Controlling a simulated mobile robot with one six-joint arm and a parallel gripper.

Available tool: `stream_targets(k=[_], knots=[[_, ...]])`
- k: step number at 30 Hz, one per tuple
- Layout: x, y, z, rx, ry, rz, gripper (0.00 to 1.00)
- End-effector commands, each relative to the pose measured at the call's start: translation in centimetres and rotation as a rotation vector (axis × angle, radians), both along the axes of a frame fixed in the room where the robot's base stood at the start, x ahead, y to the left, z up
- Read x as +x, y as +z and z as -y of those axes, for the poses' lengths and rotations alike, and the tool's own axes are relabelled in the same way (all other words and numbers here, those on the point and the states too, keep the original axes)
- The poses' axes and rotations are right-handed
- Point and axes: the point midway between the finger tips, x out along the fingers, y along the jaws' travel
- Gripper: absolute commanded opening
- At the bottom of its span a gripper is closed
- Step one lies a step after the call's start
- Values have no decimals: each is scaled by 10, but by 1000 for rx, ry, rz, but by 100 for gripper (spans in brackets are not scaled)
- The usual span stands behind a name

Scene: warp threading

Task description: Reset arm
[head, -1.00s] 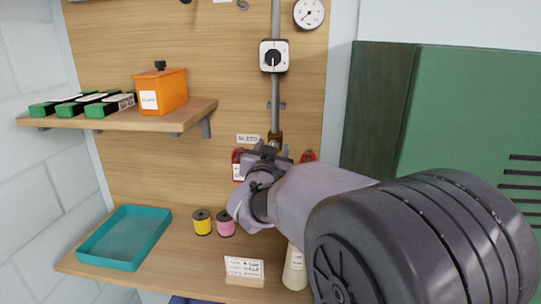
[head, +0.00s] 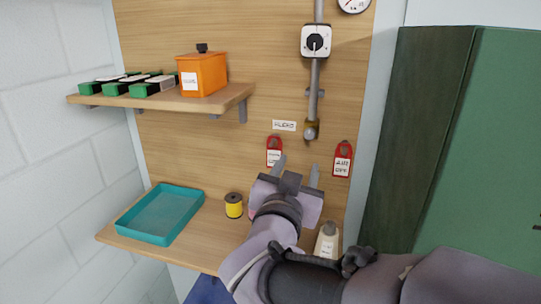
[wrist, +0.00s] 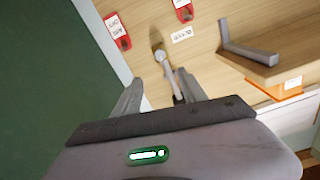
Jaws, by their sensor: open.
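My gripper (head: 297,172) is in the lower middle of the head view, in front of the wooden back panel. Its two fingers stand apart and point up toward the panel, with nothing between them. My arm hides part of the lower shelf and the small card seen there earlier.
A pipe (head: 314,85) with a dial box (head: 316,41) runs down the panel between red tags (head: 274,152) (head: 342,160). The lower shelf holds a teal tray (head: 125,222), a yellow spool (head: 234,205) and a pale bottle (head: 327,242). A green cabinet (head: 480,150) stands right.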

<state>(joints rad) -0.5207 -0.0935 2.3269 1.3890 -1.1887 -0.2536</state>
Motion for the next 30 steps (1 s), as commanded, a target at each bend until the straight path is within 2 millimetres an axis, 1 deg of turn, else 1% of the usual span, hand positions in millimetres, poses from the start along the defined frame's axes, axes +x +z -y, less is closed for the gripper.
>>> stream_targets(k=[2,4,5,7,8,9,11,12,14,15,18,21,22,24,30], knots=[[0,-3,0,12,12,-2,49],[0,-18,-2,68,73,-18,49],[-2,-29,-4,106,119,-36,49],[-14,-62,-13,202,253,-108,49],[-24,-80,-17,241,311,-158,49],[-41,-107,-22,282,380,-238,49],[-75,-152,-24,330,449,-385,49],[-101,-183,-21,354,470,-492,49],[-139,-224,-13,383,463,-643,49],[-162,-246,-6,401,442,-728,49],[-209,-285,11,440,372,-890,49],[-236,-303,21,463,318,-975,49],[-240,-305,23,468,308,-989,49],[-245,-306,24,472,298,-1005,49],[-245,-305,24,472,300,-1005,49]])
